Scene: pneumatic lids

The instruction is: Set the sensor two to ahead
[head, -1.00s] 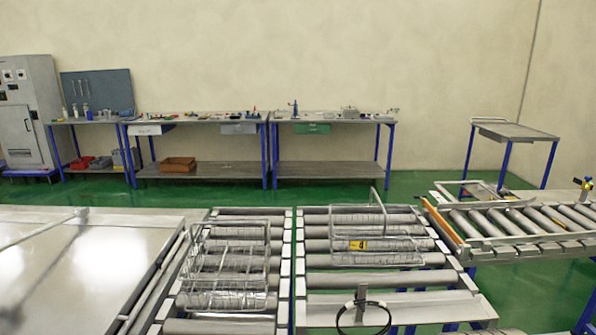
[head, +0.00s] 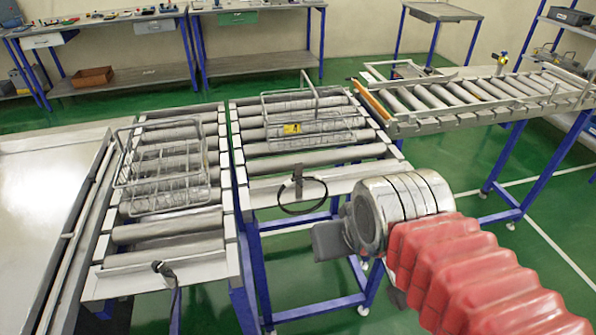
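My gripper (head: 328,241) shows as a dark grey part at the end of my arm, right of centre in the head view. It is beyond the front end of the middle roller conveyor, seen side-on, and its fingers cannot be made out. A small dark bracket with a looped black cable (head: 298,178) is on that conveyor's front plate, apart from my gripper. A similar dark piece (head: 165,270) is on the left conveyor's front plate. A small yellow and dark device (head: 499,58) stands at the right conveyor. No label shows which one is sensor two.
Wire baskets rest on the left conveyor (head: 163,172) and the middle conveyor (head: 303,113), the latter with a yellow tag. The right conveyor (head: 460,92) stands behind my arm. Workbenches (head: 140,78) line the wall.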

